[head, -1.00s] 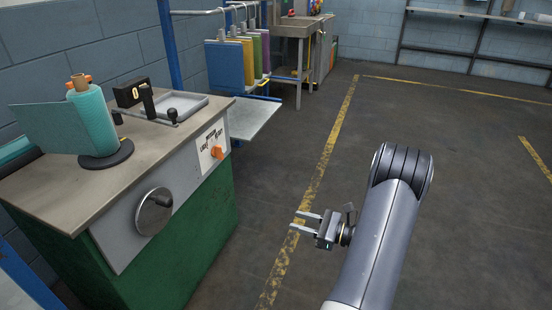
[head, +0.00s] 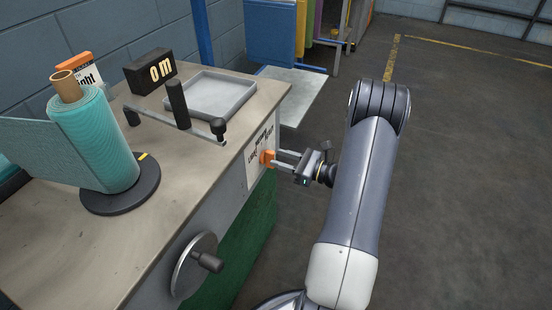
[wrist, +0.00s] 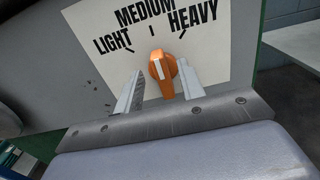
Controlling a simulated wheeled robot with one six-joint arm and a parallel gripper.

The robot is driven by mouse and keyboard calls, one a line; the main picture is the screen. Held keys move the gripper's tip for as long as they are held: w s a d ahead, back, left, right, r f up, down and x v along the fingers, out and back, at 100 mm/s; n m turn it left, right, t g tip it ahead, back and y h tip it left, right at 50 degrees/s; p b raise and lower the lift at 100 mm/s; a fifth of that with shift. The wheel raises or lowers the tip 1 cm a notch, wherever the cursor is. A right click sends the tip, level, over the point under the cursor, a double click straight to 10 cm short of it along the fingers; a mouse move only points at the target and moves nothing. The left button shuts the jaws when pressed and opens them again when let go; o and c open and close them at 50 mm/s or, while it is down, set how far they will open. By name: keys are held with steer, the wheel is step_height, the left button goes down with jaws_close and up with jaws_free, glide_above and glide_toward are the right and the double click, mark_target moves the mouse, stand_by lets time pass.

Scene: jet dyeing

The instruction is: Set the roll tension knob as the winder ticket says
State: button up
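The orange roll tension knob (head: 267,158) is on the front panel of the winder bench. In the wrist view the knob (wrist: 163,75) sits on a white plate (wrist: 215,55) marked LIGHT, MEDIUM and HEAVY with tick lines. Its white line is near the MEDIUM side, though the exact setting is hard to tell. My gripper (head: 274,159) is open, with one finger on each side of the knob; gaps show beside it. A card with an orange top (head: 84,72), likely the winder ticket, stands behind the teal roll; only the ending "ght" is readable, the rest is hidden.
The teal roll (head: 98,135) stands on a black disc at the bench's left. A black box (head: 150,72), a grey tray (head: 212,92) and a lever bar are on top. A handwheel (head: 192,265) juts from the front panel below and left of the knob. The floor at right is clear.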

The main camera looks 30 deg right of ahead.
mark_target(268, 159)
steer(key=shift+x, duration=1.2)
steer(key=shift+c, duration=0.6)
jaws_close()
